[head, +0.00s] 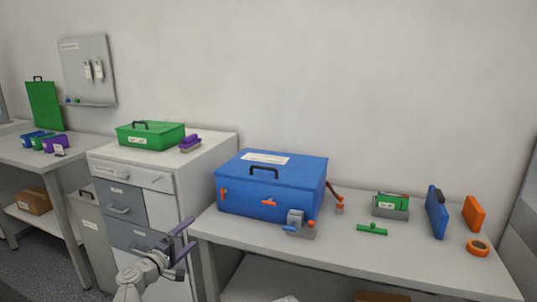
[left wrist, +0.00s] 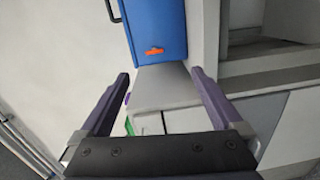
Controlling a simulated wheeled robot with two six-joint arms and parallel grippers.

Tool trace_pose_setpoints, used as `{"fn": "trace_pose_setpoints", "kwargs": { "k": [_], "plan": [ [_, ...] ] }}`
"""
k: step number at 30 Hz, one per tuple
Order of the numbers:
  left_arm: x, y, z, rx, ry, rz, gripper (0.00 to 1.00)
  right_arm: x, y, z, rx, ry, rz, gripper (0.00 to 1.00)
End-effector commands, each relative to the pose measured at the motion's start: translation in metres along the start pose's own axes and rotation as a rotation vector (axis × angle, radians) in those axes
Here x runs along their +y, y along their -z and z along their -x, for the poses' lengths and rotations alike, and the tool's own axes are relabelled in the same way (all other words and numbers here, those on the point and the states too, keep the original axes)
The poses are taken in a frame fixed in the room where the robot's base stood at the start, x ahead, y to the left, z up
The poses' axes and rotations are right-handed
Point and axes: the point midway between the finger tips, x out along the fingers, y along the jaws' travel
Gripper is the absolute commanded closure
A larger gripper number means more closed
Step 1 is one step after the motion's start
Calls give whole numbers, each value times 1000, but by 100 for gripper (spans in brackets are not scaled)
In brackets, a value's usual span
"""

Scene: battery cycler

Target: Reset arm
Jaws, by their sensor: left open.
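My left gripper (head: 182,245) is open and empty in the head view, in front of the drawer cabinet and left of the workbench. Its two dark purple fingers stand apart in the left wrist view (left wrist: 162,88), with nothing between them. The blue box (head: 270,187) with a black handle and orange latches sits closed on the workbench, right of the gripper and apart from it. The blue box also shows at the top of the left wrist view (left wrist: 158,25). My right gripper is in neither view.
The workbench (head: 400,258) carries a grey clamp-like device (head: 300,224), a green part (head: 372,229), a blue upright case (head: 436,213) and an orange tape roll (head: 478,247). A green box (head: 151,136) sits on the drawer cabinet (head: 120,209). The bench's front strip is mostly clear.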

Motion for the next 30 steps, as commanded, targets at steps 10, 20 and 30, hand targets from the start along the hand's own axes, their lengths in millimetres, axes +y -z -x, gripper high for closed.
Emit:
{"fn": "trace_pose_setpoints", "kwargs": {
  "k": [10,20,30],
  "plan": [
    [-32,-56,-4,-160,144,-155,0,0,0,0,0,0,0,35],
    [-111,-144,25,-475,481,-453,0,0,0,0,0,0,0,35],
    [-194,-178,117,-796,1013,-797,0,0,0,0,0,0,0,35]
  ]
}}
